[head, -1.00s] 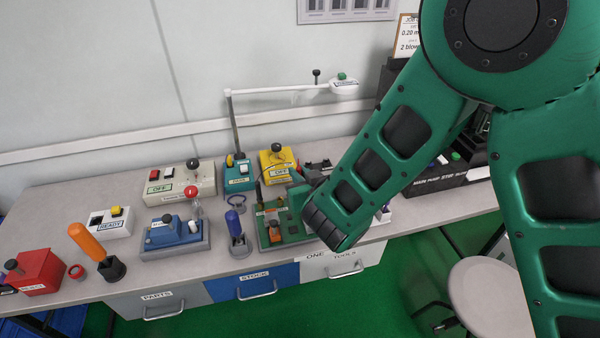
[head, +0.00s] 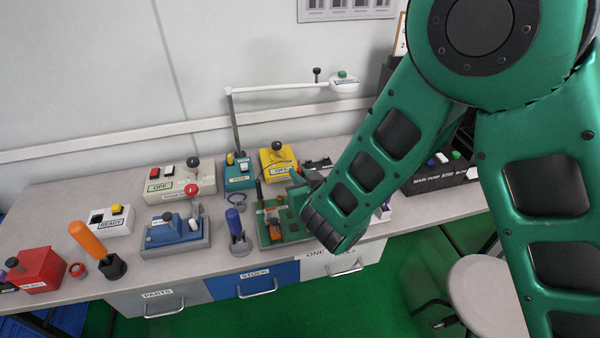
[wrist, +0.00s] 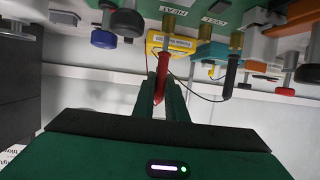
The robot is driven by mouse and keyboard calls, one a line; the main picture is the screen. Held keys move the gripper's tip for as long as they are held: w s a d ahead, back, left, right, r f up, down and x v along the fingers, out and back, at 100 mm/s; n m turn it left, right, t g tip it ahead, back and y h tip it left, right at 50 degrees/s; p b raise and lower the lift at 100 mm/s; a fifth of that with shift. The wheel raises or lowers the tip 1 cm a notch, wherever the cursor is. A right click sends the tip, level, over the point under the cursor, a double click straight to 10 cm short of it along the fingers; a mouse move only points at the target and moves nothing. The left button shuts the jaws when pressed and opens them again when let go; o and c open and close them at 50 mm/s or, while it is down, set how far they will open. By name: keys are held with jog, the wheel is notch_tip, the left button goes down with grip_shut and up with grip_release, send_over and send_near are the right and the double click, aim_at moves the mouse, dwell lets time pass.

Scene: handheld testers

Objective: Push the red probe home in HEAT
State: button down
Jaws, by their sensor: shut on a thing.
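The red probe (wrist: 163,68) is between the green fingers of my gripper (wrist: 161,88), which are shut on it. In the wrist view its upper end lines up with the brass HEAT socket (wrist: 168,24) and appears to meet it; how deep it sits cannot be told. A second brass socket (wrist: 236,41) to the right has a black probe (wrist: 230,76) at it. In the head view my gripper (head: 297,194) is over the green tester board (head: 266,242), mostly hidden by my arm. The red probe cannot be made out there.
A yellow box (head: 276,164) and a teal box (head: 239,175) stand behind the board. A blue-handled tool (head: 236,226) stands left of it, beside a blue tester (head: 172,234). A thin dark cable hangs near the probes.

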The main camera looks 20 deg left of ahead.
jog(key=shift+f, duration=0.85)
jog(key=c, duration=1.7)
grip_release()
